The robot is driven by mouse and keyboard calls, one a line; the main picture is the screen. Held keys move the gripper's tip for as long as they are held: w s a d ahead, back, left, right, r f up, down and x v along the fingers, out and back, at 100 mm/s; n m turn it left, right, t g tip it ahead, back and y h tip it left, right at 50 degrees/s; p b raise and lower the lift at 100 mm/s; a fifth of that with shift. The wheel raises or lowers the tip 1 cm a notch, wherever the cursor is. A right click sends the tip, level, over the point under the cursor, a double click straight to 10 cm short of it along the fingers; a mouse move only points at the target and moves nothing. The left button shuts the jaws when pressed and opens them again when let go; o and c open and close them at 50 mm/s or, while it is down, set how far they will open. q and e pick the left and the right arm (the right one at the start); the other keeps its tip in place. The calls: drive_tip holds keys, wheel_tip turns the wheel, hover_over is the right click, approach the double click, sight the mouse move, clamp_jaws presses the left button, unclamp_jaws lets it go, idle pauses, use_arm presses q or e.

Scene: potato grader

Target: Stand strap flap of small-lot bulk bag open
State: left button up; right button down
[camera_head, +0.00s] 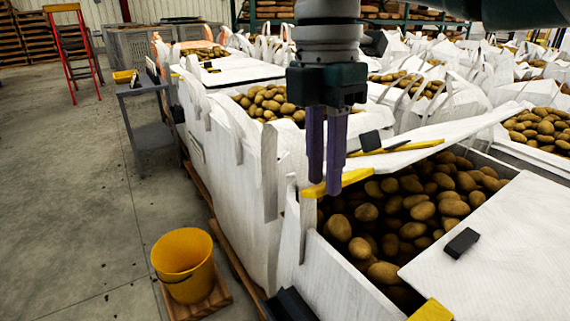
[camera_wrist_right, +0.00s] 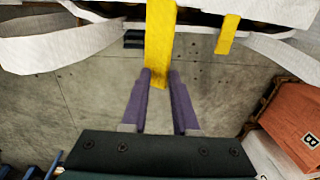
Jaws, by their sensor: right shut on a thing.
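The bulk bag (camera_head: 340,279) stands at the front right, filled with brown potatoes (camera_head: 410,205). A white flap (camera_head: 450,131) with a yellow strap (camera_head: 357,177) along its edge slants up at the bag's far side, its underside partly hidden. A second white flap (camera_head: 505,262) lies over the near right part of the potatoes. My right gripper (camera_head: 325,188) points down at the left end of the yellow strap. In the right wrist view its purple fingers (camera_wrist_right: 160,80) are shut on the yellow strap (camera_wrist_right: 160,38). My left gripper is not in view.
Other white bags of potatoes (camera_head: 265,102) stand close behind and beside. A yellow bucket (camera_head: 185,264) stands on a wooden base at the lower left. A grey cart (camera_head: 148,110) and red ladder (camera_head: 75,50) are farther back. The concrete floor (camera_head: 80,200) at left is free.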

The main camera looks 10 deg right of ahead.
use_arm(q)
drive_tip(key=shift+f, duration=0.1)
use_arm(e)
drive_tip(key=shift+w+a+t, duration=0.2)
drive_tip(key=shift+w+t, duration=0.05)
drive_tip(key=shift+w, duration=0.3)
drive_tip(key=shift+w+a+t, duration=0.15)
drive_tip(key=shift+w+t, duration=0.1)
drive_tip(key=shift+w, duration=0.25)
drive_tip(key=c, duration=1.1)
unclamp_jaws()
drive_tip(key=shift+c, duration=0.2)
drive_tip(key=o, duration=0.3)
drive_tip(key=shift+w+a+r, duration=0.1)
drive_tip(key=shift+w+r, duration=0.05)
drive_tip(key=shift+w, duration=0.1)
drive_tip(key=o, duration=0.4)
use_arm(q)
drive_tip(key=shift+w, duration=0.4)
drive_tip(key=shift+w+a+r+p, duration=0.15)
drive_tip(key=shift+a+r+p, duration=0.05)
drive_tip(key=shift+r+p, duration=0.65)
use_arm(e)
wheel_tip(320, 180, up, 10)
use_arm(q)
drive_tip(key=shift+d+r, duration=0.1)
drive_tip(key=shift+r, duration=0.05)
use_arm(e)
drive_tip(key=shift+s, duration=0.15)
